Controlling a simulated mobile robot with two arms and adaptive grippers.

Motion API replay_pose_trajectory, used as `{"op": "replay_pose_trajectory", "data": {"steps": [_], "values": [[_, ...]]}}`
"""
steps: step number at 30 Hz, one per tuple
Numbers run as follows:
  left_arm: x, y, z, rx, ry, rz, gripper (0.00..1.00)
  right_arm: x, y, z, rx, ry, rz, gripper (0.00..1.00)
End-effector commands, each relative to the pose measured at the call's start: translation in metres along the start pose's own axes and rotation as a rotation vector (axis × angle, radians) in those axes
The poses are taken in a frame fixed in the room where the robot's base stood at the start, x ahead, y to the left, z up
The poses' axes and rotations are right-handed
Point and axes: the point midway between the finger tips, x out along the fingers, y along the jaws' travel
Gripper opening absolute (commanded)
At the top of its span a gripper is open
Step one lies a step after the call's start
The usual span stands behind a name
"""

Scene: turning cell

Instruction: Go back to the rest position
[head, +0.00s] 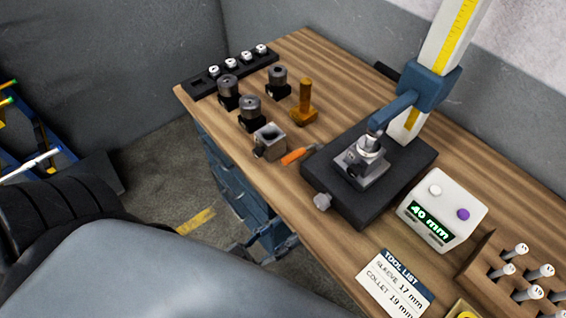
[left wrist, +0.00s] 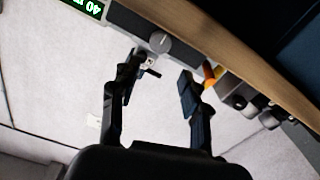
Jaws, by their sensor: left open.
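My left gripper (head: 264,246) shows partly in the head view, low beside the front of the workbench (head: 330,225) and largely hidden behind my own arm. In the left wrist view its two dark fingers (left wrist: 160,82) are spread apart with nothing between them. The bench edge and a grey knob lie beyond the fingertips. My right gripper is in neither view.
A black measuring stand (head: 330,195) with a knob (head: 322,202) stands near the bench's front edge. Behind it rises a scaled column (head: 445,45). A display box (head: 440,210) reads 40 mm. Holders (head: 250,112), an orange-handled tool (head: 295,156) and a rack (head: 200,88) stand farther left.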

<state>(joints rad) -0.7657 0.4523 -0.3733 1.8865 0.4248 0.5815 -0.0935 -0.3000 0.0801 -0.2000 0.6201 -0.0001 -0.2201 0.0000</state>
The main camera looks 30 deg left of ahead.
Motion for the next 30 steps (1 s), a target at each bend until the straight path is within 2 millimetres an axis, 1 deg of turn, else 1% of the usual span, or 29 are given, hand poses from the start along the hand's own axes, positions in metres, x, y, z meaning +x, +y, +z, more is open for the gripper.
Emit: {"op": "replay_pose_trajectory", "data": {"steps": [10,11,14,17,18,20,21,22,23,24,26,27,29,30], "values": [[0.001,-0.001,0.002,0.002,-0.004,-0.001,0.46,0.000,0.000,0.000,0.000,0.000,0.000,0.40],[0.001,-0.002,0.005,0.004,-0.010,-0.002,0.46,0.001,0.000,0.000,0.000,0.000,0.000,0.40],[0.001,-0.011,0.030,0.026,-0.062,-0.013,0.46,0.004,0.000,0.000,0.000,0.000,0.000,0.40],[-0.002,-0.031,0.082,0.066,-0.174,-0.040,0.46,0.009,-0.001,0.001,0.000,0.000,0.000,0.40],[-0.005,-0.042,0.108,0.083,-0.233,-0.056,0.46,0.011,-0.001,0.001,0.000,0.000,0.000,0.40],[-0.012,-0.058,0.151,0.109,-0.335,-0.081,0.46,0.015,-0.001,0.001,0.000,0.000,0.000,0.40],[-0.019,-0.069,0.179,0.124,-0.404,-0.098,0.46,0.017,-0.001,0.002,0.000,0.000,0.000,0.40],[-0.024,-0.077,0.199,0.132,-0.457,-0.112,0.46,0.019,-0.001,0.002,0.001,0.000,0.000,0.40],[-0.032,-0.085,0.220,0.140,-0.513,-0.127,0.46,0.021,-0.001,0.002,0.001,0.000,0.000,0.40],[-0.042,-0.095,0.248,0.147,-0.587,-0.145,0.46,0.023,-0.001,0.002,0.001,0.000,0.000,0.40],[-0.060,-0.107,0.288,0.155,-0.704,-0.174,0.46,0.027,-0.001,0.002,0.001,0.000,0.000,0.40],[-0.074,-0.115,0.314,0.157,-0.786,-0.193,0.46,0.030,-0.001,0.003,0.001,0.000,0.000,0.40],[-0.098,-0.122,0.352,0.155,-0.910,-0.218,0.46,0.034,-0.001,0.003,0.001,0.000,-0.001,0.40],[-0.115,-0.125,0.374,0.149,-0.991,-0.235,0.46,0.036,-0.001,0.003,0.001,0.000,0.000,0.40]]}}
